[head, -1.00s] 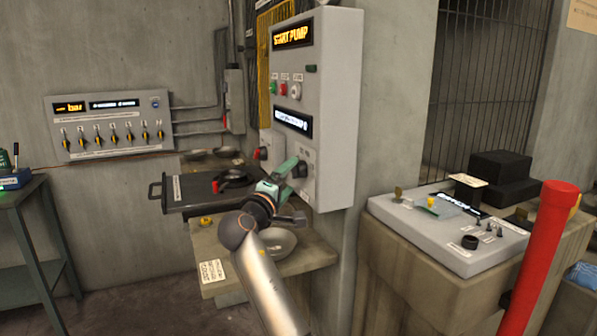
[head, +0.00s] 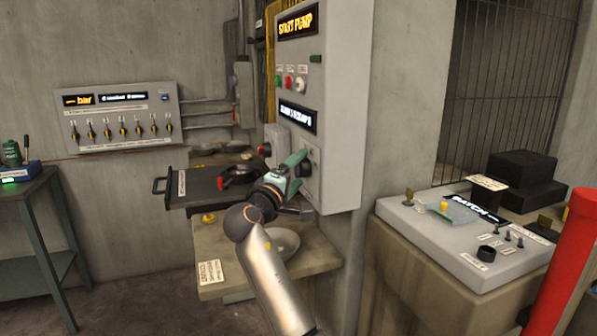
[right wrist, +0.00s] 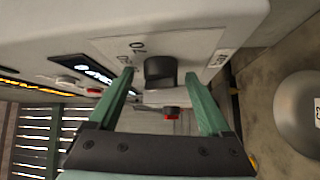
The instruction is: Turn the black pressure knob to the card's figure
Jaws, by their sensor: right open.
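The black knob (head: 306,168) sits low on the front of the grey wall cabinet (head: 340,130), inside a pale marked plate. In the right wrist view the knob (right wrist: 160,72) stands between my two green fingers, with a gap on each side. My right gripper (head: 297,164) is open at the knob; in the right wrist view its fingers (right wrist: 160,88) are spread around it and do not appear to touch it. A paper card (head: 211,272) lies on the ledge below; its print is too small to read. My left gripper is out of view.
A red knob (head: 265,149) on a side box is left of the black one. A dark tray (head: 210,185) juts out below, above a ledge with a metal bowl (head: 283,243). A console (head: 455,235) and red post (head: 565,270) stand at right.

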